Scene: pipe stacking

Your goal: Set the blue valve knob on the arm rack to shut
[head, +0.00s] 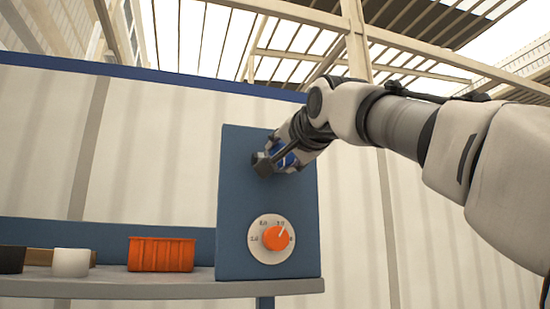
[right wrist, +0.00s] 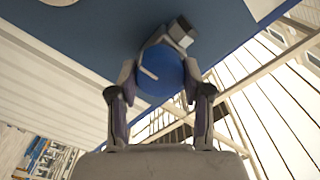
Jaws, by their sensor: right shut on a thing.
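The blue valve knob (head: 285,159) is on the upper part of the blue panel (head: 240,200) in the head view, mostly hidden by my right gripper. In the right wrist view the round blue knob (right wrist: 158,75) sits between my fingers, with a grey angled handle piece (right wrist: 182,33) beyond it. My right gripper (head: 280,160) comes in from the upper right and is shut on the knob; it also shows in the right wrist view (right wrist: 160,100). My left gripper is in neither view.
An orange dial (head: 276,238) on a white numbered plate is lower on the panel. An orange bin (head: 161,254), a white cup (head: 71,262) and a black container (head: 12,260) stand on the grey shelf (head: 170,284) to the left. A pale wall stands behind.

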